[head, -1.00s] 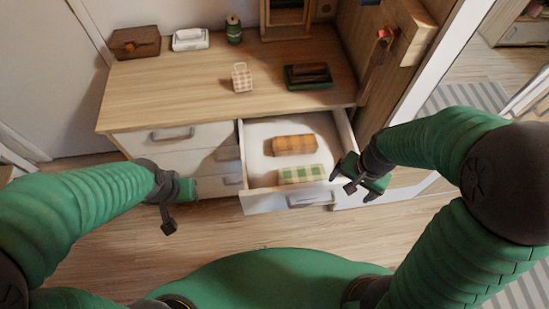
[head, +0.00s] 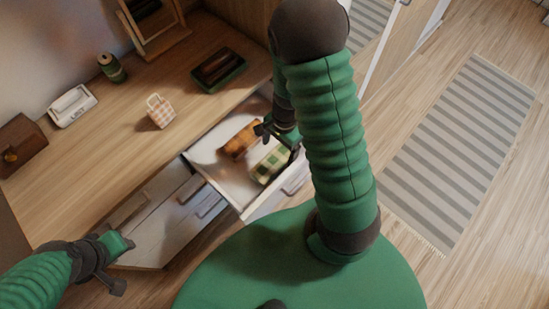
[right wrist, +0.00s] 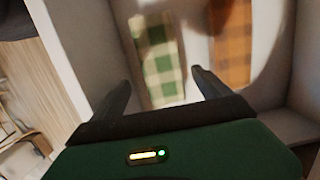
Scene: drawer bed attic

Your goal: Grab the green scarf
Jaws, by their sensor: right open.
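The green checked scarf (head: 268,163) lies folded in the open drawer (head: 211,165), near its front. In the right wrist view the green scarf (right wrist: 158,62) lies between and beyond my fingers. An orange checked scarf (head: 240,139) lies behind it in the drawer; it also shows in the right wrist view (right wrist: 232,45). My right gripper (head: 278,143) is over the drawer, open and empty, close to the green scarf; in the right wrist view its two fingers (right wrist: 163,88) are spread apart. My left gripper (head: 122,266) is beside the dresser front; its jaws are unclear.
A striped rug (head: 440,150) lies on open floor at right.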

